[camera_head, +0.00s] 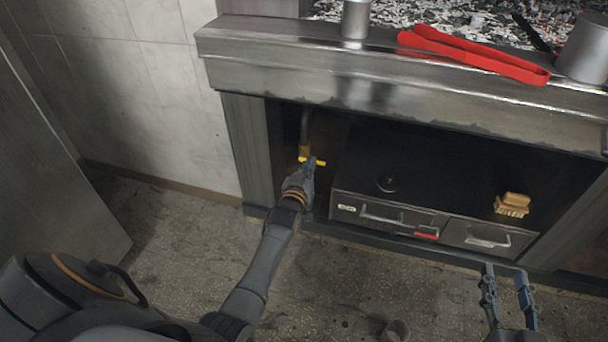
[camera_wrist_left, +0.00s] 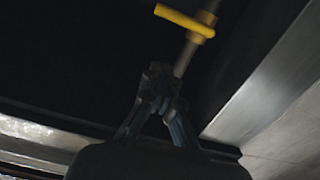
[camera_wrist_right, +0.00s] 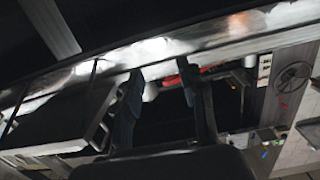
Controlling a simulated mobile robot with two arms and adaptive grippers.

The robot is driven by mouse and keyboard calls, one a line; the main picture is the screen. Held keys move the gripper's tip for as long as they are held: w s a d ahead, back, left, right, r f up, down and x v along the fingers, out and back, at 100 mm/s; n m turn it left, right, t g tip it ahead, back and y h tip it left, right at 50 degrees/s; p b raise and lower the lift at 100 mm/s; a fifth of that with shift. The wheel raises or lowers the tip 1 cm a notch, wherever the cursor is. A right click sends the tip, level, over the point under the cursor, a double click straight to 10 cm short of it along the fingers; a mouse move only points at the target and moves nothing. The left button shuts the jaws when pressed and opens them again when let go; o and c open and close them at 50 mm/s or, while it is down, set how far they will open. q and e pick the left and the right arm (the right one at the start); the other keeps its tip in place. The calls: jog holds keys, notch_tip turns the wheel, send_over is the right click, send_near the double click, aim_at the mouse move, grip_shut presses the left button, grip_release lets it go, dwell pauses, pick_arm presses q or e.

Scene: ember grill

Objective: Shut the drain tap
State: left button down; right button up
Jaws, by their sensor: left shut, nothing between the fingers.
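The drain tap has a yellow lever (camera_head: 320,162) below a dark pipe (camera_head: 305,125) in the left part of the recess under the grill. My left gripper (camera_head: 311,166) is at the lever in the head view and hides part of it. In the left wrist view the lever (camera_wrist_left: 183,21) lies across the pipe, beyond my shut, empty fingertips (camera_wrist_left: 161,82). Contact cannot be told for certain. My right gripper (camera_head: 506,272) is open and empty, in front of the drawers; its fingers also show in the right wrist view (camera_wrist_right: 162,85).
A dark cabinet with two drawers (camera_head: 390,216) stands right of the tap, with a brush (camera_head: 512,204) on top. The grill's metal ledge (camera_head: 380,75) overhangs the recess. Red tongs (camera_head: 475,55) and metal cups (camera_head: 355,20) rest above. A small cup-like object (camera_head: 396,330) is on the floor.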

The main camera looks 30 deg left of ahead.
pick_arm(q)
jog(key=shift+p+v, duration=0.9)
jog(key=shift+v, duration=2.05)
pick_arm(e)
jog(key=s+d+f+g+h, duration=0.1)
jog(key=s+f+g, duration=0.3)
jog(key=f, duration=0.4)
jog(key=shift+s+d+f+g+h, duration=0.2)
jog(key=shift+d+f+g+h, duration=0.15)
jog(key=shift+d+g, duration=0.45)
jog(key=shift+a, duration=0.1)
